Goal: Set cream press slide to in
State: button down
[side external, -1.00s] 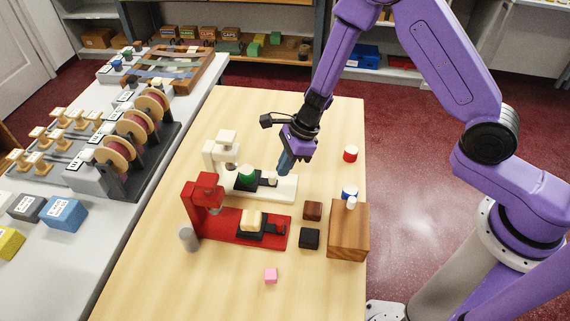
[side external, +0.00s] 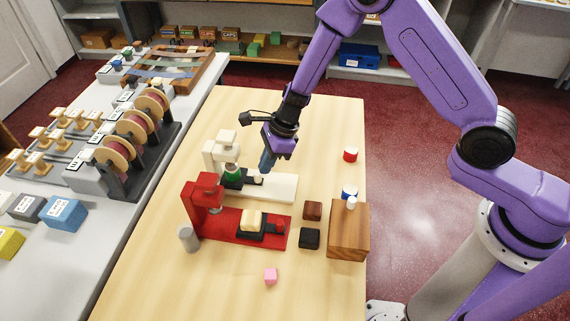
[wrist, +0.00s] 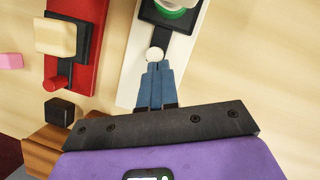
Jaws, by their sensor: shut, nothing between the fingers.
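The cream press (side external: 283,189) stands on the wooden table, behind the red press. Its dark slide (side external: 238,184) carries a green round piece (side external: 232,174) and now sits under the cream press head, at the left end of the base. A small pale knob (side external: 259,178) is on the slide's right end. My gripper (side external: 265,166) is shut and empty, pointing down beside the knob. In the wrist view my blue fingertips (wrist: 157,72) are together right at the knob (wrist: 155,54); they look to be touching it. The green piece (wrist: 172,13) is partly hidden by the press head.
The red press (side external: 268,236) with a cream block (side external: 251,222) on its slide stands in front. Brown and black blocks (side external: 310,239), a wooden box (side external: 348,235), and blue and red cylinders (side external: 351,155) are to the right. A pink cube (side external: 271,275) lies in front.

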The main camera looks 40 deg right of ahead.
jog(key=shift+d, duration=0.1)
jog(key=shift+s+d, duration=0.25)
jog(key=shift+d, duration=0.35)
jog(key=d, duration=0.2)
jog(key=shift+s+d+r, duration=0.35)
jog(key=shift+s, duration=0.05)
jog(key=s+d+r+n+g, duration=0.1)
jog(key=s+r+n, duration=0.3)
jog(key=r, duration=0.2)
jog(key=s+d+r+n, duration=0.1)
jog(key=s+r+n, duration=0.35)
jog(key=r, duration=0.25)
jog(key=s+d+r+n+h, duration=0.2)
jog(key=s+d+n, duration=0.4)
jog(key=s+n, duration=0.5)
jog(key=s+d+r+n+h, duration=0.1)
jog(key=s+d+r+n, duration=0.3)
jog(key=s+n, duration=0.7)
jog(key=d+n, duration=0.2)
jog(key=n, duration=0.1)
jog(key=shift+n+h, duration=0.35)
jog(key=shift+h, duration=0.05)
